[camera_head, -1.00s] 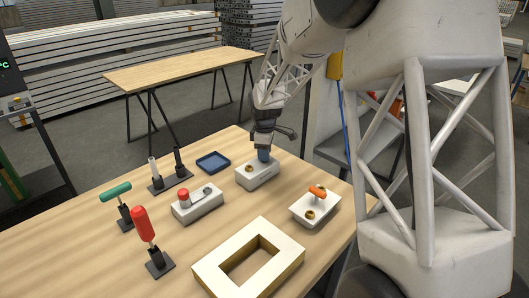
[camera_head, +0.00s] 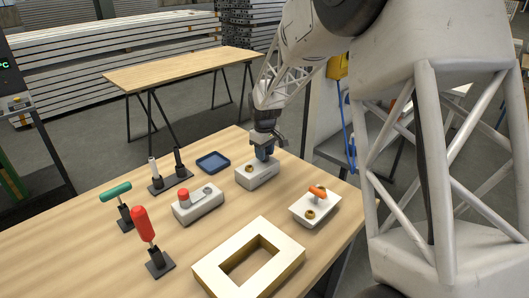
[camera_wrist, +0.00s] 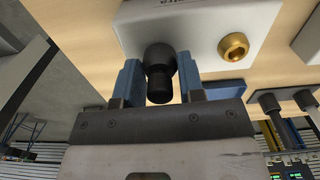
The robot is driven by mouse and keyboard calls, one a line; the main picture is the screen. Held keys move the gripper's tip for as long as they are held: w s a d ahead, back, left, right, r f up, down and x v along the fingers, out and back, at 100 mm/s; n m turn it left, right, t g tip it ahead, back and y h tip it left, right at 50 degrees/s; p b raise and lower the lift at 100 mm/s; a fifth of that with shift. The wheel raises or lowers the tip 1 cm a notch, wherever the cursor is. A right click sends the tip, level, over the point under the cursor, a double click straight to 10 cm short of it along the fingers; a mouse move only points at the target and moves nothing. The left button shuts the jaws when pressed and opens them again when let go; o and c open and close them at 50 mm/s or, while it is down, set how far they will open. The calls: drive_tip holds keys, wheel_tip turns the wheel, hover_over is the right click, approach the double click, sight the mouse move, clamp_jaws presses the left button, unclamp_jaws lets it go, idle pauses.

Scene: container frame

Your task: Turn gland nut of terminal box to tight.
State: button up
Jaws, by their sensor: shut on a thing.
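The terminal box (camera_head: 257,178) is a small off-white block on the wooden table, below my gripper (camera_head: 264,155). In the wrist view the box (camera_wrist: 190,25) has a black gland nut (camera_wrist: 158,72) on one side and a brass fitting (camera_wrist: 233,46) beside it. The brass fitting also shows in the head view (camera_head: 249,169). My gripper's two blue fingers (camera_wrist: 158,62) are shut on the gland nut, one on each side. In the head view the fingers hide most of the nut. How tight the nut sits cannot be told.
Upright tools (camera_head: 141,226) stand in holders at the left. A square frame (camera_head: 248,262) lies in front.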

drive_tip(key=m, duration=0.4)
drive_tip(key=shift+m, duration=0.3)
drive_tip(key=m, duration=0.4)
drive_tip(key=shift+m, duration=0.3)
drive_tip(key=m, duration=0.4)
drive_tip(key=shift+m, duration=0.3)
drive_tip(key=shift+r+m, duration=0.1)
drive_tip(key=shift+m, duration=1.7)
drive_tip(key=o, duration=0.9)
drive_tip(key=shift+r, duration=3.85)
